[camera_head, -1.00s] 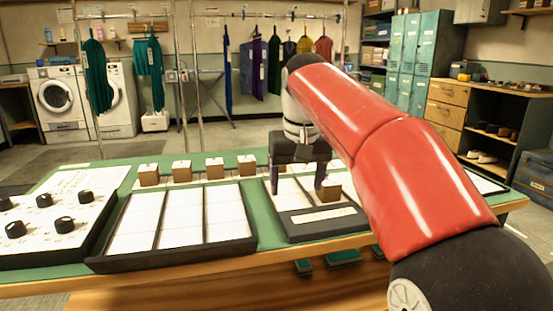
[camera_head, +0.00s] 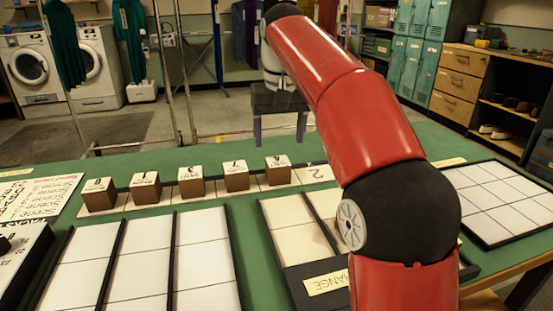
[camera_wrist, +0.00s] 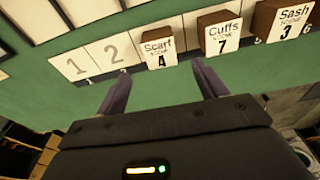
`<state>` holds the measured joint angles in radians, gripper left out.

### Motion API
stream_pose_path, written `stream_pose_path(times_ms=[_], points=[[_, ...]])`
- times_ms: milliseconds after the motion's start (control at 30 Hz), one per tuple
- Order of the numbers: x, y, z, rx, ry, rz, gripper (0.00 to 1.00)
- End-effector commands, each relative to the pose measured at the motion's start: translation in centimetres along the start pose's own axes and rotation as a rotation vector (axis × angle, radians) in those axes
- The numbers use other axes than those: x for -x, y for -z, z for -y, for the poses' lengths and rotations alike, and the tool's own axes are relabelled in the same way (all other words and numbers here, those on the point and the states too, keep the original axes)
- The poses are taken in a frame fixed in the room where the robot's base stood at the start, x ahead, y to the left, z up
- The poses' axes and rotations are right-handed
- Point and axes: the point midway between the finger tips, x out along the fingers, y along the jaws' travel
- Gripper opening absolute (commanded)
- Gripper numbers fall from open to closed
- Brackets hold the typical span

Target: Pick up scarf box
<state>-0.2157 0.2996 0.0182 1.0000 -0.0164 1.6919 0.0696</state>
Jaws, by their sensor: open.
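The scarf box (camera_head: 278,169) is a small brown block with a white top marked 4. It is the rightmost block on the numbered strip in the head view. In the wrist view the scarf box (camera_wrist: 158,62) reads "Scarf 4" and lies beyond the fingertips, roughly centred between them. My gripper (camera_head: 280,138) is open and empty, above the green table's far side behind the scarf box. Its two fingers (camera_wrist: 161,80) stand apart in the wrist view, not touching the box.
The cuffs box (camera_wrist: 222,35) stands beside the scarf box, with the sash box (camera_wrist: 286,22) and others further along. Slots 1 and 2 are empty. A divided tray (camera_head: 148,270) is at front left; my arm hides part of the CHANGE tray (camera_head: 300,245). A gridded tray (camera_head: 505,205) is at right.

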Motion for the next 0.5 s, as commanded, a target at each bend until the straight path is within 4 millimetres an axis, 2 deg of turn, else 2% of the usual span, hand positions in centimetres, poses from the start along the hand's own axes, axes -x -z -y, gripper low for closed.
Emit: stream_pose_path(times_ms=[267, 500], points=[[-3.1, -0.1, 0.0, 0.0, 0.0, 0.003, 0.71], [-6.6, -0.2, 0.1, 0.0, 0.0, 0.003, 0.71]])
